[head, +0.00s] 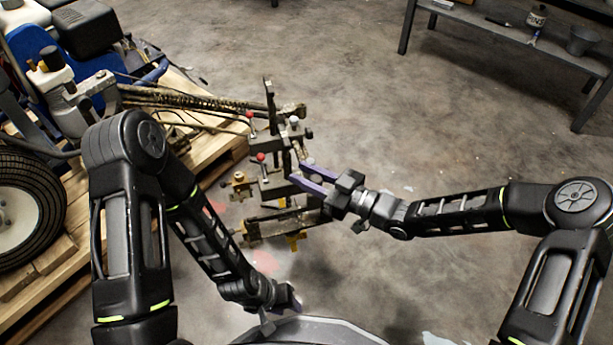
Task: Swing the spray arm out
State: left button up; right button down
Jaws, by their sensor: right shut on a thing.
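The spray arm (270,187) is a dark metal assembly with red-tipped levers, small clamps and yellow-brass parts. It stands out from the line striper (100,75) at the left, over the concrete floor. My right gripper (299,171), with purple fingers, reaches in from the right and is shut on the right side of the spray arm. The exact part between its fingertips is too small to make out. My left gripper (294,299) hangs low at the bottom middle, apart from the spray arm, and its fingers are mostly hidden.
The striper stands on a wooden pallet (195,158), with a black wheel (25,210) at the far left. A dark bench (515,35) with a can (536,18) and a cup (582,40) stands at the top right. The floor between the spray arm and the bench is clear.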

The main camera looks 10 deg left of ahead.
jog(key=shift+s+a+f, duration=0.15)
jog(key=shift+s+a, duration=0.1)
jog(key=shift+s, duration=0.3)
jog(key=c, duration=1.4)
grip_release()
jog(key=shift+d, duration=0.1)
jog(key=shift+s+d, duration=0.15)
jog(key=shift+d, duration=0.35)
jog(key=p+v, duration=0.2)
jog(key=v, duration=0.5)
